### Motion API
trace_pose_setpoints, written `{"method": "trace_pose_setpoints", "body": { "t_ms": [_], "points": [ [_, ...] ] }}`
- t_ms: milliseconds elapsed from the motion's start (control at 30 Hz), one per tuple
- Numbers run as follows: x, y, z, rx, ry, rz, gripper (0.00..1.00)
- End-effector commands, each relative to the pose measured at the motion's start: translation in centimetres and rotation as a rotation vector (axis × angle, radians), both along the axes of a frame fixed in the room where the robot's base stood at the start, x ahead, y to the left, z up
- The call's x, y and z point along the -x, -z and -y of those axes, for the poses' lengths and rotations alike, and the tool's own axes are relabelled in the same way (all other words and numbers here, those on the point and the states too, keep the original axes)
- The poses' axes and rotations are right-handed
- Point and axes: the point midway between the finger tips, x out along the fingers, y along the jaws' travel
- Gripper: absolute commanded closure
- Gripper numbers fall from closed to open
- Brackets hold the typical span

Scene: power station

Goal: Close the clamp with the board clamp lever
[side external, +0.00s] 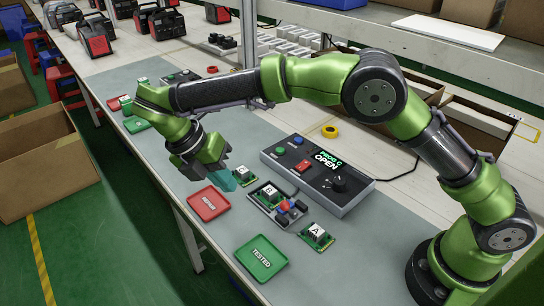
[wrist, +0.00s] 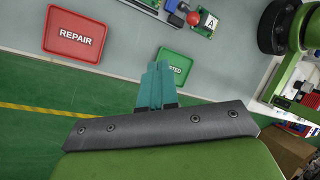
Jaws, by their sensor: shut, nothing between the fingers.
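The clamp fixture (side external: 262,212) sits on the grey mat and holds a green board marked B (side external: 267,193). A red ball knob (side external: 283,206), apparently the clamp lever's end, shows at its right side; the knob also shows at the top edge of the wrist view (wrist: 193,18), where most of the fixture is cut off. The lever's arm is too small to make out. My gripper (side external: 224,181) has teal fingers and hangs to the left of the fixture, above the red tray. In the wrist view its fingers (wrist: 158,80) are together and empty, apart from the knob.
The control box (side external: 318,175) behind the fixture reads "PROG C OPEN". A red REPAIR tray (side external: 208,204) and green TESTED tray (side external: 261,257) lie along the front edge. Board A (side external: 317,236) lies right of the fixture; another board (side external: 244,176) lies left of it.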

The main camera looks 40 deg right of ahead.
Motion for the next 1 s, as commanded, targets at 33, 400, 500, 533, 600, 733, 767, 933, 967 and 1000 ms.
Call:
{"method": "trace_pose_setpoints", "body": {
  "t_ms": [33,400,500,533,600,733,767,933,967,1000],
  "points": [
    [0.1,0.0,0.0,-0.005,-0.017,-0.014,1.0],
    [0.2,0.0,0.0,-0.012,-0.043,-0.028,1.0],
    [0.2,0.2,0.1,-0.011,-0.043,-0.029,1.0],
    [0.3,0.3,0.2,-0.011,-0.044,-0.029,1.0],
    [0.4,0.8,0.5,-0.009,-0.043,-0.029,1.0],
    [0.9,2.6,1.2,-0.01,-0.042,-0.032,1.0],
    [1.0,3.1,1.5,-0.009,-0.043,-0.032,1.0],
    [1.8,6.5,3.0,-0.009,-0.043,-0.032,1.0],
    [2.0,7.1,3.2,-0.01,-0.041,-0.031,1.0],
    [2.1,7.9,3.6,-0.009,-0.043,-0.032,1.0]
  ]
}}
